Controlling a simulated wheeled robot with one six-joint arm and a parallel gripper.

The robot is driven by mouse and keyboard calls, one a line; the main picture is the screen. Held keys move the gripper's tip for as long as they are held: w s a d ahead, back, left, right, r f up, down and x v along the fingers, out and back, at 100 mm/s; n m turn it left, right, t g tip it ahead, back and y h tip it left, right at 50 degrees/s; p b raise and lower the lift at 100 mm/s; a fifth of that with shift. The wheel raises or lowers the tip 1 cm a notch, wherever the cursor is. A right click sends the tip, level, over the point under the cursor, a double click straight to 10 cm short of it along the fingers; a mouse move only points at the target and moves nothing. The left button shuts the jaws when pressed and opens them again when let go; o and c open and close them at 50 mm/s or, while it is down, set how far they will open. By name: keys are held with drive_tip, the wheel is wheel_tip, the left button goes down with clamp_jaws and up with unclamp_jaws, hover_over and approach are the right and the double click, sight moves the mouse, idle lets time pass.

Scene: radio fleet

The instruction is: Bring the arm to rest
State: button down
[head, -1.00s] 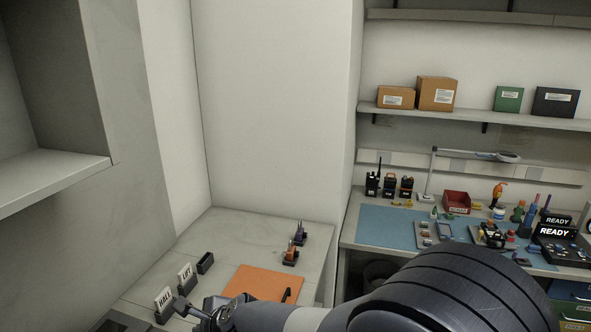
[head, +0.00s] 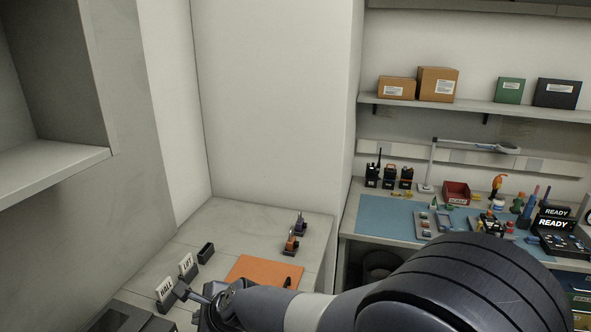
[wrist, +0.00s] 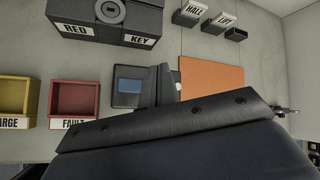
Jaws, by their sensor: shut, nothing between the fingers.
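My arm reaches in from the lower right of the head view. My gripper (head: 182,289) is at its far end, low at the left, over the front of the grey side counter (head: 228,222). It is small and partly hidden by the wrist, and looks shut and empty. In the picture its tip lies next to the HALL holder (head: 165,289); I cannot tell the gap in depth. In the wrist view my own dark hardware fills the lower part and hides much of the counter.
The LIFT holder (head: 187,264), a small black holder (head: 206,253) and an orange mat (head: 262,272) are on the counter. The wrist view adds a RED KEY box (wrist: 105,22), a red FAULT bin (wrist: 88,84) and a yellow bin (wrist: 27,88). The workbench's blue mat (head: 385,217) is at right.

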wheel_tip(320, 180, down, 5)
drive_tip(key=b, duration=0.9)
drive_tip(key=shift+f, duration=0.15)
wheel_tip(320, 180, up, 6)
drive_tip(key=p, duration=0.6)
drive_tip(key=shift+d, duration=0.3)
drive_tip(key=shift+s, duration=0.1)
